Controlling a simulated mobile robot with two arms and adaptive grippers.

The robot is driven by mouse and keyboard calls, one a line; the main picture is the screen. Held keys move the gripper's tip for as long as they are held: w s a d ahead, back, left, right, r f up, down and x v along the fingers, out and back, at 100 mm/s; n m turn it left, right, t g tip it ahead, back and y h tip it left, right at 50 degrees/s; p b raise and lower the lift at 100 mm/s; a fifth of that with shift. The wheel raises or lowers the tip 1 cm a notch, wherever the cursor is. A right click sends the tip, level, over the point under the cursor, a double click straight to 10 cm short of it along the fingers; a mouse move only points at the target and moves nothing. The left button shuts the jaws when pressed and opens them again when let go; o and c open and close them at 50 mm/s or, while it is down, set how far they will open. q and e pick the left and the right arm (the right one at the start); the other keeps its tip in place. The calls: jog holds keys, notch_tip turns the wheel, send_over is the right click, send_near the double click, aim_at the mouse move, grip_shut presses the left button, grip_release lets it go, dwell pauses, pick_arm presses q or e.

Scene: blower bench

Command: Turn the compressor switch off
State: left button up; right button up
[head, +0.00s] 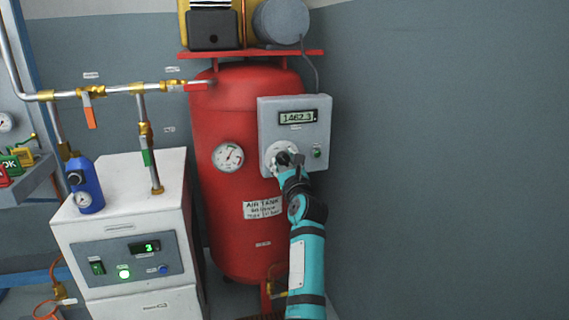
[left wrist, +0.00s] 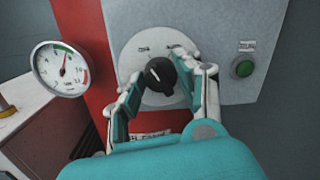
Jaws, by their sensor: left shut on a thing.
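The compressor switch is a black rotary knob (left wrist: 160,75) on a round pale plate (left wrist: 148,92), on the grey control box (head: 267,112) fixed to the red air tank (head: 236,180). The small labels above the knob are too blurred to read. My left gripper (head: 290,158) is at the knob, its fingers on either side of it and shut on it; the gripper (left wrist: 160,72) also shows in the left wrist view. My right gripper is not in view.
The box has a display (head: 298,117) reading about 1462.3 and a green button (head: 317,153) right of the knob. A pressure gauge (head: 228,157) sits on the tank to the left. A white cabinet (head: 120,211) stands left of the tank. The wall at right is clear.

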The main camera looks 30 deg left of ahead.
aim_at(282, 123)
pick_arm(q)
jog(key=o, duration=1.1)
jog(key=shift+o, duration=0.2)
jog(key=shift+r, duration=0.1)
notch_tip(282, 123, up, 10)
jog(key=shift+f, duration=0.1)
